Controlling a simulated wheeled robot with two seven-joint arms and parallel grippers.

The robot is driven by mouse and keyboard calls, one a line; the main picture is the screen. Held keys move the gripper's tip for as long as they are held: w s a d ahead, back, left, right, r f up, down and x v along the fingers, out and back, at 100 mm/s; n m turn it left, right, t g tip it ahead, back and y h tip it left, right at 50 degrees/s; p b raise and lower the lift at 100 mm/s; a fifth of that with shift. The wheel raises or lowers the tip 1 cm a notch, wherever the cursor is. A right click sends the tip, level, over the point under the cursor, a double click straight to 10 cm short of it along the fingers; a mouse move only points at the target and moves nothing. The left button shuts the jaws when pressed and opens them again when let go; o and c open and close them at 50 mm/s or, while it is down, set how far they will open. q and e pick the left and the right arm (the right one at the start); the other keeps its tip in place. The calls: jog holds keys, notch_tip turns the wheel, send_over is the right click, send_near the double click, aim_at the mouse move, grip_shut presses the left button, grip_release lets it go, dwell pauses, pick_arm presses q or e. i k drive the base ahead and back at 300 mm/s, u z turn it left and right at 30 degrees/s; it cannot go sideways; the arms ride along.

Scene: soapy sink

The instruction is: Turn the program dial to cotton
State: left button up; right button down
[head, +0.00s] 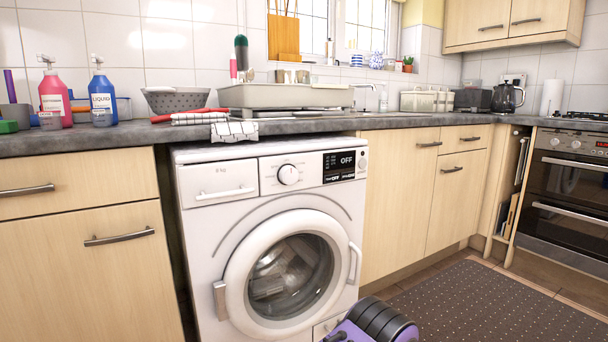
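The program dial (289,175) is a round white knob on the upper front panel of the white washing machine (208,233). It sits between the detergent drawer (222,182) on the left and a dark display (345,166) on the right. The round door (291,277) below is shut. Neither of my grippers can be made out in the head view, and nothing is in front of the dial.
The grey worktop (410,121) overhangs the machine, and a checked cloth (234,130) hangs over its edge above the drawer. Wooden cupboards (80,265) flank the machine. A dark dotted mat (490,305) lies on the floor at right, before the oven (565,185).

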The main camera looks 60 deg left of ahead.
aim_at(289, 175)
jog(key=u, duration=0.75)
jog(key=i, duration=0.85)
jog(key=u, duration=0.95)
